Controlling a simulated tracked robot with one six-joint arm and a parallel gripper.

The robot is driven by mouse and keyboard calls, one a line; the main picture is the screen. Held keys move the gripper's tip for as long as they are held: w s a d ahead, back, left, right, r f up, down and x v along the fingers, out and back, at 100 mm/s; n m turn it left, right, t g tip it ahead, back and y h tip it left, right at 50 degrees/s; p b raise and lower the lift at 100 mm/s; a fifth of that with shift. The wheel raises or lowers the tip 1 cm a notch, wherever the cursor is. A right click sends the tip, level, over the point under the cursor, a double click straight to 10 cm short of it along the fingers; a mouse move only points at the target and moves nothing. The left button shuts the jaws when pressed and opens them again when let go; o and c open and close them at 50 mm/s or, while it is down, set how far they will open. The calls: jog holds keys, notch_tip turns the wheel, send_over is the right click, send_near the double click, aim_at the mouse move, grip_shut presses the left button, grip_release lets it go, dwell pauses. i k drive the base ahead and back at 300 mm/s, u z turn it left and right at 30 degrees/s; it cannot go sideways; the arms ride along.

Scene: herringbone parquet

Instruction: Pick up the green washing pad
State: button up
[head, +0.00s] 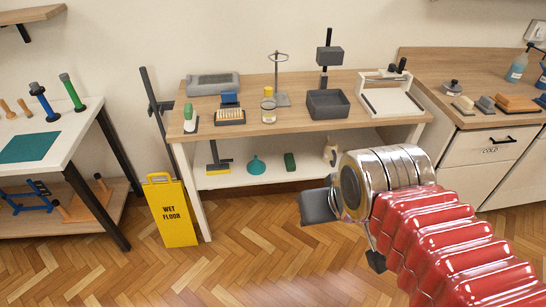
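A small dark green block (290,162), which looks like the washing pad, stands on the white lower shelf of the middle bench. It is to the right of a teal funnel (256,166) and left of a cream jug-like item (331,152). My gripper (346,234) is in front of the bench, over the floor, right of and lower in the picture than the green block. Its two dark fingers are spread apart with nothing visible between them, and it is clear of the block. My red ribbed arm reaches in from the lower right.
The wooden benchtop (340,124) above the shelf holds a dark bin (328,104), a stand and brushes. A yellow wet-floor sign (172,212) stands left of the bench. A white table (70,130) is further left, drawers (490,146) right. Parquet floor in front is clear.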

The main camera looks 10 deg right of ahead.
aim_at(289, 159)
jog(key=u, duration=0.5)
jog(key=i, duration=1.4)
jog(key=u, duration=0.45)
